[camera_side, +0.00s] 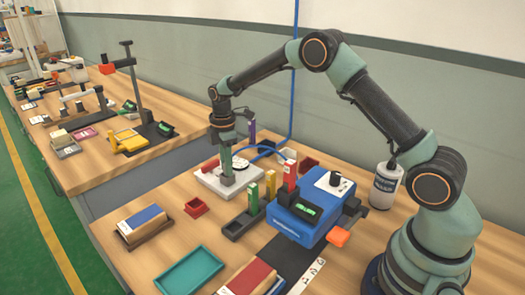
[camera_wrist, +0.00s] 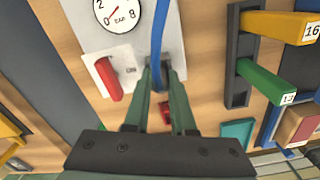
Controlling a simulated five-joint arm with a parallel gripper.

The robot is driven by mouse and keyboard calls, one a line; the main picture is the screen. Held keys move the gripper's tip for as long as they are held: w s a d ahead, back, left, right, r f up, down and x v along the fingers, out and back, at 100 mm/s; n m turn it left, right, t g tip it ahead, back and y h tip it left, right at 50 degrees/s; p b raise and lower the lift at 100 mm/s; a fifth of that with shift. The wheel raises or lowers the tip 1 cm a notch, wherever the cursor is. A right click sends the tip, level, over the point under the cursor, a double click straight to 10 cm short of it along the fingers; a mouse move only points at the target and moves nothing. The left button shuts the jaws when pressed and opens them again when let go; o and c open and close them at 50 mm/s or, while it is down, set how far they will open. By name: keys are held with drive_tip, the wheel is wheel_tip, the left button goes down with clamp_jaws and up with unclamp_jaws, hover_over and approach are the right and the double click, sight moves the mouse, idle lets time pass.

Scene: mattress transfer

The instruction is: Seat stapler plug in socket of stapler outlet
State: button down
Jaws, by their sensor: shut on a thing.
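The stapler outlet is a pale plate (camera_side: 207,181) with a round dial and a red lever; the plate also shows in the wrist view (camera_wrist: 88,42). My gripper (camera_side: 227,180) is down over its front part. In the wrist view my gripper (camera_wrist: 160,78) has its fingers shut on a small dark plug (camera_wrist: 160,68) at the end of a blue hose (camera_wrist: 157,30). The plug is over or at the plate's near edge. The fingers and plug hide the socket, so I cannot tell whether the plug is in it.
The red lever (camera_wrist: 108,79) stands left of my fingers. A small red tray (camera_side: 195,207) lies in front of the plate. A dark rack with coloured numbered bars (camera_side: 253,196) and a blue machine (camera_side: 300,220) stand to the right. A teal tray (camera_side: 190,272) lies nearer the front.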

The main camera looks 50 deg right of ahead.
drive_tip(key=shift+f, duration=0.15)
drive_tip(key=c, duration=0.8)
unclamp_jaws()
drive_tip(key=shift+o, duration=0.2)
drive_tip(key=s+r+m+t, duration=0.1)
drive_tip(key=s+r+m, duration=0.15)
drive_tip(key=r, duration=0.75)
drive_tip(key=s+r+m+t, duration=0.1)
drive_tip(key=s+r+m, duration=0.15)
drive_tip(key=r, duration=0.65)
drive_tip(key=s+a+m+t, duration=0.1)
drive_tip(key=s+m+t, duration=0.2)
drive_tip(key=s+m, duration=0.6)
drive_tip(key=shift+s+t, duration=0.3)
drive_tip(key=shift+s, duration=4.7)
